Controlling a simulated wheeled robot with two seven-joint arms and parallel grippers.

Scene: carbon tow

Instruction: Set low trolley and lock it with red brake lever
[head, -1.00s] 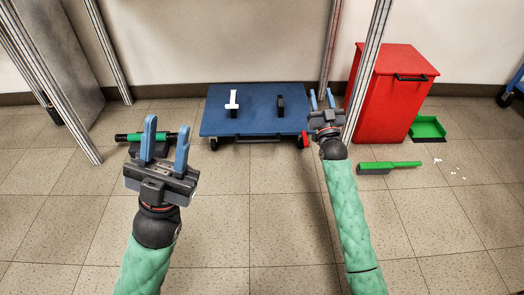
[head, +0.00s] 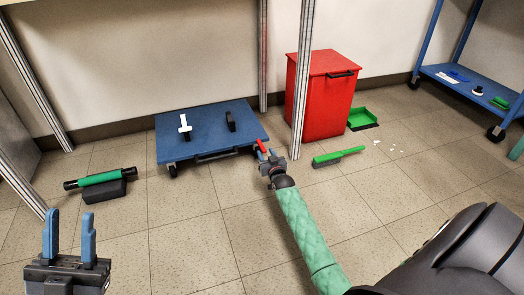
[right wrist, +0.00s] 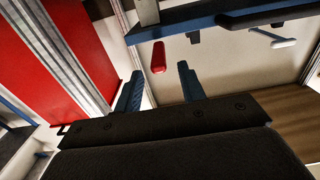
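The low blue trolley (head: 205,148) stands on the floor at the back, with a white handle (head: 184,125) and a black handle (head: 231,120) on its deck. Its red brake lever (head: 262,146) is at the front right corner. My right gripper (head: 266,155) is low beside that corner, close to the lever. In the right wrist view the red lever (right wrist: 158,57) lies just beyond and between the two blue fingertips (right wrist: 158,76), apparently untouched. That gripper is open. My left gripper (head: 70,232) is open and empty at the lower left, far from the trolley.
A red bin (head: 318,98) stands right of the trolley behind a metal post (head: 302,80). A green brush (head: 338,156) and green dustpan (head: 363,118) lie near it. A green-and-black roller (head: 98,180) lies left. A blue shelf cart (head: 470,85) stands far right. The middle floor is clear.

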